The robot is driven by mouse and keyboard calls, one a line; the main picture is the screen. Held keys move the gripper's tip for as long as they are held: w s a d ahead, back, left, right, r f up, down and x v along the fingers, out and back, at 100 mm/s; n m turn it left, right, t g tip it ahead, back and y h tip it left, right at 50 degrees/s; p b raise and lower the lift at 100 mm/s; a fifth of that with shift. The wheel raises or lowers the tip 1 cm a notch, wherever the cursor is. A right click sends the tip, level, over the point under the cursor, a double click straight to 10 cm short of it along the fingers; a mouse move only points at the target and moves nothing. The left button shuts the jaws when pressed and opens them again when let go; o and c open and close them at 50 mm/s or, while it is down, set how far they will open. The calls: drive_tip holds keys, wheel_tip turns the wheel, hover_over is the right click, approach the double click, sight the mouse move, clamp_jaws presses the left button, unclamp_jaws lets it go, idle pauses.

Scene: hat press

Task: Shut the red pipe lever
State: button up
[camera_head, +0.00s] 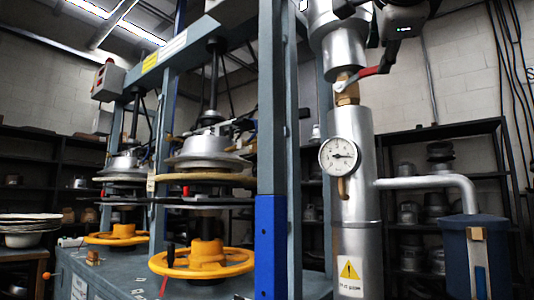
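The red pipe lever (367,75) sits on a brass valve (347,92) in the upright silver pipe (352,205), right of centre in the head view. The lever slants up and to the right from the valve. My gripper (381,52) comes in from the top right, with dark parts just above the lever's outer end. These parts overlap the lever tip in the picture, and I cannot tell whether they touch it. The finger opening is not clear, as the dark parts blend together at the frame's top.
A round gauge (339,155) is on the pipe below the valve. A side pipe (430,183) bends down to a blue container (475,255). The press frame (277,130) stands left of the pipe, and dark shelves (446,131) stand behind.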

drive_tip(key=v, duration=0.6)
drive_tip(key=shift+f, duration=0.15)
wheel_tip(320, 180, down, 31)
drive_tip(key=s+n+g+y, duration=0.1)
drive_tip(key=n+g+y, duration=0.2)
drive_tip(key=n+g, duration=0.6)
drive_tip(key=s+a+f+n+g+y, duration=0.1)
drive_tip(key=s+f+n+g, duration=0.25)
drive_tip(key=s+f, duration=0.4)
drive_tip(key=s+f+n+g+y, duration=0.15)
drive_tip(key=s+f+n, duration=0.35)
drive_tip(key=f, duration=0.6)
drive_tip(key=s+a+f+n+g, duration=0.1)
drive_tip(key=s+f+n+g, duration=0.25)
drive_tip(key=s+f, duration=0.45)
wheel_tip(320, 180, up, 35)
drive_tip(key=w+n+t+p, duration=0.1)
drive_tip(key=t+p, duration=0.3)
drive_tip(key=p, duration=3)
drive_tip(key=shift+w+d+t+p, duration=0.2)
drive_tip(key=shift+w+t+p, duration=0.2)
drive_tip(key=shift+w, duration=0.1)
